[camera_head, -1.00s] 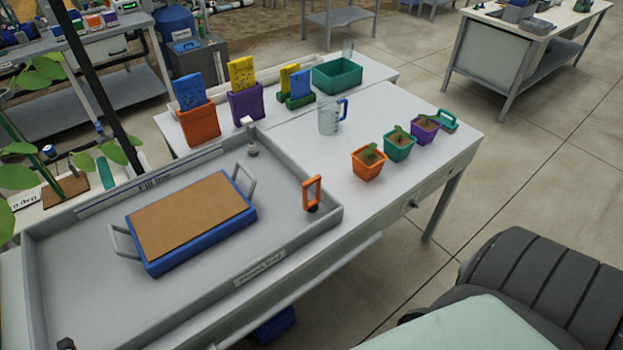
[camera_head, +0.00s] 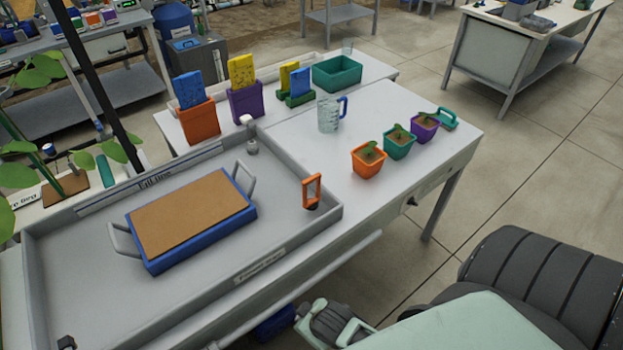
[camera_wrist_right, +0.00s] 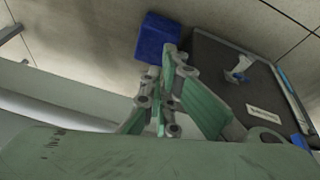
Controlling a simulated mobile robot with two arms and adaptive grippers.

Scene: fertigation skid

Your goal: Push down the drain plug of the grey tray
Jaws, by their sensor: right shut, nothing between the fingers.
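The grey tray (camera_head: 285,258) lies on the bench at left, with a blue, brown-topped block with two handles in it. An upright orange loop on a dark base (camera_head: 312,191) stands inside its right corner; it looks like the drain plug. Whether its base sits in a drain hole cannot be told. My right gripper (camera_head: 330,318) shows at the lower edge of the head view, in front of the bench and well apart from the plug. In the right wrist view the gripper (camera_wrist_right: 172,72) is shut and empty. My left gripper is not in view.
A grey fitting with a white top (camera_head: 249,134) stands at the tray's far corner. A clear jug (camera_head: 329,115) and three potted seedlings (camera_head: 368,160) stand on the bench right of the tray. The right wrist view shows a blue box (camera_wrist_right: 158,38) over the floor.

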